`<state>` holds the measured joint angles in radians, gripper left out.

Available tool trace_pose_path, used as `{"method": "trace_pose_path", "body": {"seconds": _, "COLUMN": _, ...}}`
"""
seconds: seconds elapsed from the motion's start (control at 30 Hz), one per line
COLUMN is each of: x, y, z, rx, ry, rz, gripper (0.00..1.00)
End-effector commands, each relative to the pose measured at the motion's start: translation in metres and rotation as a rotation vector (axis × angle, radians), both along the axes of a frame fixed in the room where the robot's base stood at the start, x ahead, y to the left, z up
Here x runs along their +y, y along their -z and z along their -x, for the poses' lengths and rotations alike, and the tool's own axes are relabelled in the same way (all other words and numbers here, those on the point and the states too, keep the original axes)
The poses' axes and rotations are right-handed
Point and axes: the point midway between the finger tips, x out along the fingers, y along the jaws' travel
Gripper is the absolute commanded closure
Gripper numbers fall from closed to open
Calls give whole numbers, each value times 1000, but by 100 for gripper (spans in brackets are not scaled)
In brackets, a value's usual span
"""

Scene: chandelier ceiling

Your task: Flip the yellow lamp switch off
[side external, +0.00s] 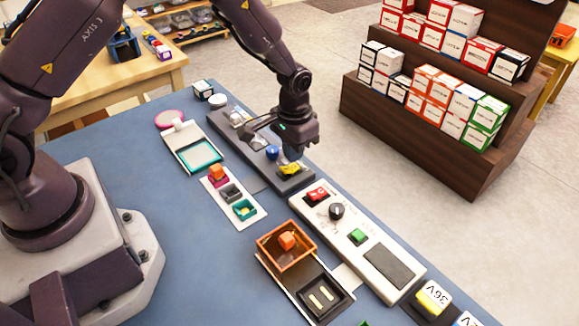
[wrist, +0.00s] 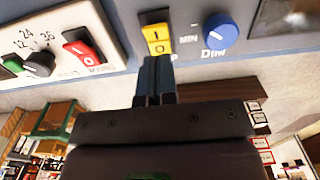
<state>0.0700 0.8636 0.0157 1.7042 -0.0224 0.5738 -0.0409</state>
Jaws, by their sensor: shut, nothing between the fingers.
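The yellow lamp switch (wrist: 157,38) is a rocker marked I and O on a dark grey panel (wrist: 120,10). It also shows in the side external view (side external: 291,169), at the near end of the dark panel. My gripper (wrist: 158,62) is shut and empty, its fingertips at the switch's lower edge in the wrist view. I cannot tell whether they touch it. In the side external view my gripper (side external: 288,155) hangs right over the switch and partly hides it. A blue dial (wrist: 219,31), marked DIM, sits to the right of the switch.
The neighbouring white panel holds a red rocker (side external: 317,194), a black dial (side external: 336,211) and a green button (side external: 357,236). An orange tray (side external: 270,250) with an orange block and a teal-framed pad (side external: 200,157) lie on the blue table. Shelves of boxes stand beyond the table.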

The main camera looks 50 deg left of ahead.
Motion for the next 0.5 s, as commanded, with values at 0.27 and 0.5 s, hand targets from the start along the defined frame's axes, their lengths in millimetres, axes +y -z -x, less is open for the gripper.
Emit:
{"method": "trace_pose_path", "body": {"seconds": 0.27, "x": 0, "y": -23, "z": 0, "rx": -1, "ry": 0, "rz": 0, "gripper": 100}}
{"method": "trace_pose_path", "body": {"seconds": 0.5, "x": 0, "y": -42, "z": 0, "rx": -2, "ry": 0, "rz": 0, "gripper": 100}}
